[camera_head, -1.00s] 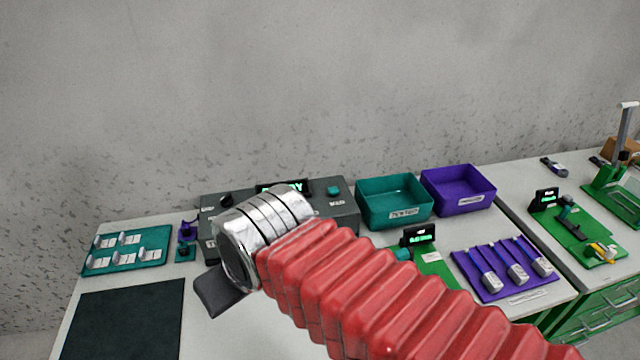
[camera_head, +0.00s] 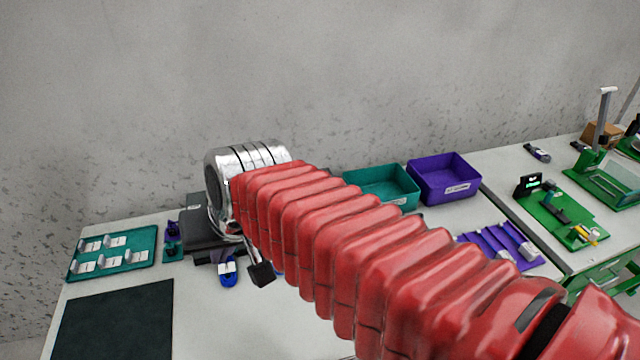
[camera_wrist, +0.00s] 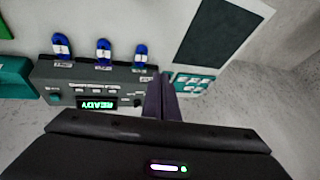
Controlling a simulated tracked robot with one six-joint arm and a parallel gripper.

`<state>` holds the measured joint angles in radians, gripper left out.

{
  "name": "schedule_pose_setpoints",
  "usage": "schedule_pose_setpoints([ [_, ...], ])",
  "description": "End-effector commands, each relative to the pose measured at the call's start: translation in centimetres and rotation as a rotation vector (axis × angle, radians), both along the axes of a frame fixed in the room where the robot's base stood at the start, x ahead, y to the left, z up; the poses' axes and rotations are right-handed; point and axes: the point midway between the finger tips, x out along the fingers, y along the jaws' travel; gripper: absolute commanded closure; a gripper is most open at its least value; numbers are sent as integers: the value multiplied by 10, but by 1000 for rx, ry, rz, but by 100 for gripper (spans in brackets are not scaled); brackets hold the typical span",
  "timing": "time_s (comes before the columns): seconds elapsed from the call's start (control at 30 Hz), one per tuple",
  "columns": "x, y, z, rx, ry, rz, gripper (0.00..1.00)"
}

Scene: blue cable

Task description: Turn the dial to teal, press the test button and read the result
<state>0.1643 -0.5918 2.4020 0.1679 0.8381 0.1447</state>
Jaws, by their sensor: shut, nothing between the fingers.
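The dark grey test box (camera_wrist: 85,84) shows upside down in the wrist view, with its green display (camera_wrist: 97,104) reading READY. A small black dial (camera_wrist: 138,102) is at its right end there, and a teal button (camera_wrist: 57,97) is at its left end. The dial's setting is too small to read. My gripper (camera_wrist: 158,76) is shut and empty, its fingers beside the dial end of the box; I cannot tell whether they touch it. In the head view my arm hides most of the box (camera_head: 196,237), including the display and button.
Several blue cable pieces, one of them (camera_wrist: 103,50), stand along the box's front edge. A teal tray (camera_head: 150,247) and dark mat (camera_head: 115,320) lie left in the head view. Teal (camera_head: 400,200) and purple (camera_head: 445,188) bins stand right.

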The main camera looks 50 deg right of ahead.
Motion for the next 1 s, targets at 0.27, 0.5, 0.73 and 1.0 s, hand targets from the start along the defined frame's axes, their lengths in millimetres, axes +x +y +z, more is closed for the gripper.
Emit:
schedule_pose_setpoints([
  [0.27,62,-48,7,257,-24,-394,100],
  [0.5,109,-111,6,476,-65,-739,100],
  [0.73,142,-188,-1,689,-122,-1075,100],
  [1.0,159,-298,-21,942,-215,-1469,100],
])
